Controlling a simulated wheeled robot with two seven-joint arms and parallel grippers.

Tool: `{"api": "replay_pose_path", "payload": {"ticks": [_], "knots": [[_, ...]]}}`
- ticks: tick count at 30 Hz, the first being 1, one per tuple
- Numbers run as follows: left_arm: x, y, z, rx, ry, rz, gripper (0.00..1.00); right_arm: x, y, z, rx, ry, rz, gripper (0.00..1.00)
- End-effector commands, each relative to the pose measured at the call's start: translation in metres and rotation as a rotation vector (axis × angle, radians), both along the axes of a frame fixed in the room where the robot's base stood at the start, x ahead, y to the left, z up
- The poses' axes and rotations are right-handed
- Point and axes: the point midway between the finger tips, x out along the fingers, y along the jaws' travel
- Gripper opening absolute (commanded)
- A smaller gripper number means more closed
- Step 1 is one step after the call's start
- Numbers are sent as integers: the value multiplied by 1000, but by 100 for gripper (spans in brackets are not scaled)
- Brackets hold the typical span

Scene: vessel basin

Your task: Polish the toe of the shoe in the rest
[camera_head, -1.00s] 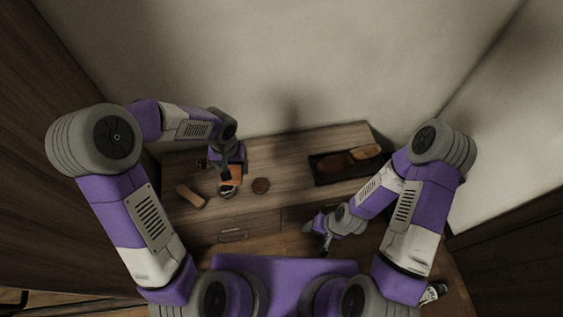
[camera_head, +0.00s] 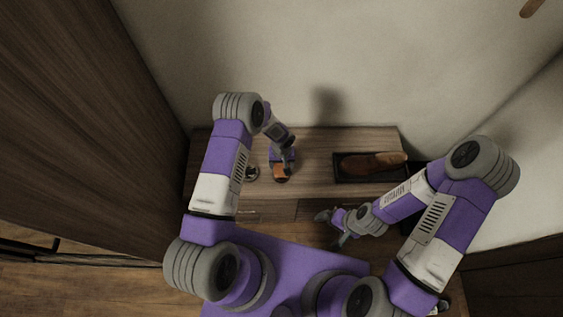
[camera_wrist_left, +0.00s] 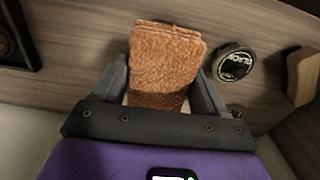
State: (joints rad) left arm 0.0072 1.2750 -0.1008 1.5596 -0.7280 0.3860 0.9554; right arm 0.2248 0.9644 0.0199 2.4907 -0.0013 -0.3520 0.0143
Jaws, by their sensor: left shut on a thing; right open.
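A brown shoe (camera_head: 372,163) lies on its long side view in a dark tray-like rest (camera_head: 343,177) at the right of the bench top. My left gripper (camera_head: 282,168) is shut on a folded orange-brown cloth (camera_head: 281,176). The cloth also shows between the fingers in the left wrist view (camera_wrist_left: 165,65). It is held left of the rest, apart from the shoe. A round tin (camera_head: 251,173) is just left of the cloth; a dark labelled tin face shows in the wrist view (camera_wrist_left: 236,63). My right gripper (camera_head: 335,229) is open and empty, in front of the bench.
The wooden bench top (camera_head: 315,150) is bare between the cloth and the rest. A pale wooden block (camera_wrist_left: 301,75) lies beyond the tin in the wrist view; my left arm hides that area in the head view. A wall stands behind the bench.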

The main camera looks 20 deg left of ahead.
Motion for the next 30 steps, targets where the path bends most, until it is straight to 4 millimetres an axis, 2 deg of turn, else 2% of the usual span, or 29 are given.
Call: {"api": "replay_pose_path", "payload": {"ticks": [5,18,30], "knots": [[0,0,-11,0,1,0,49,0,0,-7,0,0,0,100],[0,0,-54,0,1,-1,49,0,0,-31,0,0,0,100],[0,0,-58,0,1,-1,49,0,0,-33,0,0,0,100]]}}
